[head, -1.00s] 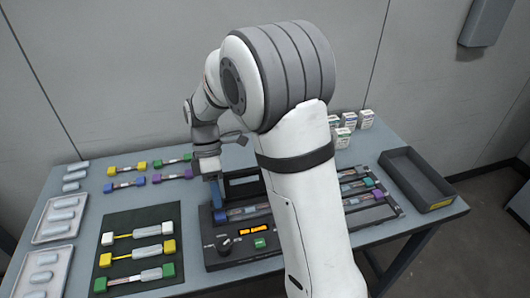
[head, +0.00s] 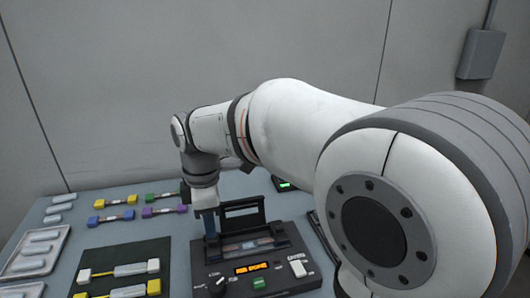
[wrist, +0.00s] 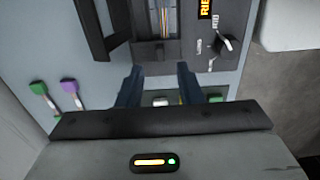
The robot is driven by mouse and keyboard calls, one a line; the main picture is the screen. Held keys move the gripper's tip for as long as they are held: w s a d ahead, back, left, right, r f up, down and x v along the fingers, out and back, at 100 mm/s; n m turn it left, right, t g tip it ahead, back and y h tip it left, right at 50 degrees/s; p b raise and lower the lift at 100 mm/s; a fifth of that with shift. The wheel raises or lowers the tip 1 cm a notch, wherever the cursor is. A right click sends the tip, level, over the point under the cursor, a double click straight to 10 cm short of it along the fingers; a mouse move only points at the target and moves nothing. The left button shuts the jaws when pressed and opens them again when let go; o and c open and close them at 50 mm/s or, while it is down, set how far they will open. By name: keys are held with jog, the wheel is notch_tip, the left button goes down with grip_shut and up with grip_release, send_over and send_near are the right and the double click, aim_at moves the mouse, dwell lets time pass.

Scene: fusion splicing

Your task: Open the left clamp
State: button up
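The fusion splicer (head: 225,270) stands on the table with its black lid (head: 243,213) raised. My gripper (head: 210,238) points down at the splicer's left end. In the wrist view, my gripper (wrist: 159,72) is open, with one finger on each side of the near end of the splicer's fibre bed. The dark left clamp (wrist: 160,50) appears just beyond the fingertips. I cannot tell whether the fingers touch it or whether it is open or shut. Coloured fibre lines (wrist: 165,18) run along the bed. In the head view my gripper partly hides this end.
A dark mat (head: 125,262) with several connectors lies left of the splicer. Yellow, blue, green and purple connectors (head: 120,208) lie behind it. A pale tray (head: 30,258) is at far left. The selector knob (wrist: 228,43) is near the right finger. My arm covers the right side.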

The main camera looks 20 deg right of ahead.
notch_tip(320, 180, up, 4)
jog(key=p, duration=0.2)
notch_tip(320, 180, up, 15)
jog(key=m+t+p, duration=0.2)
jog(key=m+p, duration=1)
jog(key=p, duration=0.5)
send_over(214, 241)
jog(key=s+d, duration=0.9)
jog(key=shift+s+d+r+m+t+p, duration=0.1)
jog(key=shift+s+r+m+t+p, duration=0.1)
jog(key=shift+r+m+t+p, duration=0.25)
jog(key=shift+f, duration=0.15)
